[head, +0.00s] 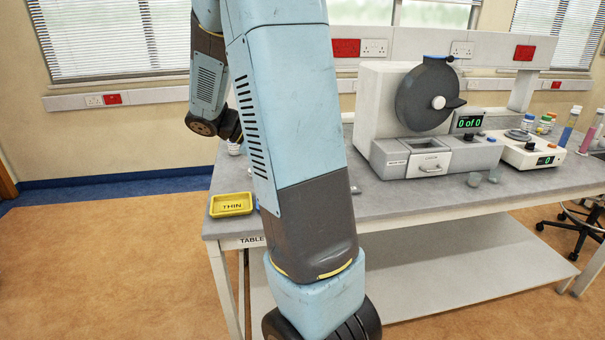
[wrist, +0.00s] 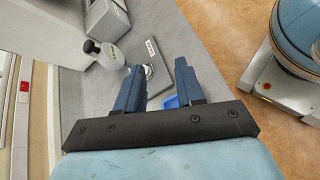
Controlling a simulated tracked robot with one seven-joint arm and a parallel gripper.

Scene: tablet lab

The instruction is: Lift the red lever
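I cannot make out a red lever in either view. In the wrist view my gripper (wrist: 157,78) has its two blue fingers spread apart, with nothing held between them. Beyond the fingers lies a flat dark grey object (wrist: 160,62) with a small white label and a round silvery part, partly hidden by the fingers. In the head view my arm crosses the middle and hides part of the bench; the gripper fingers cannot be made out there. A grey machine (head: 365,104) with a dark round drum (head: 418,84) stands on the bench, and no red lever shows on it.
A white device (head: 534,151) and several bottles stand at the right. The wrist view shows a small blue item (wrist: 171,103) near the right finger. Floor is clear at left.

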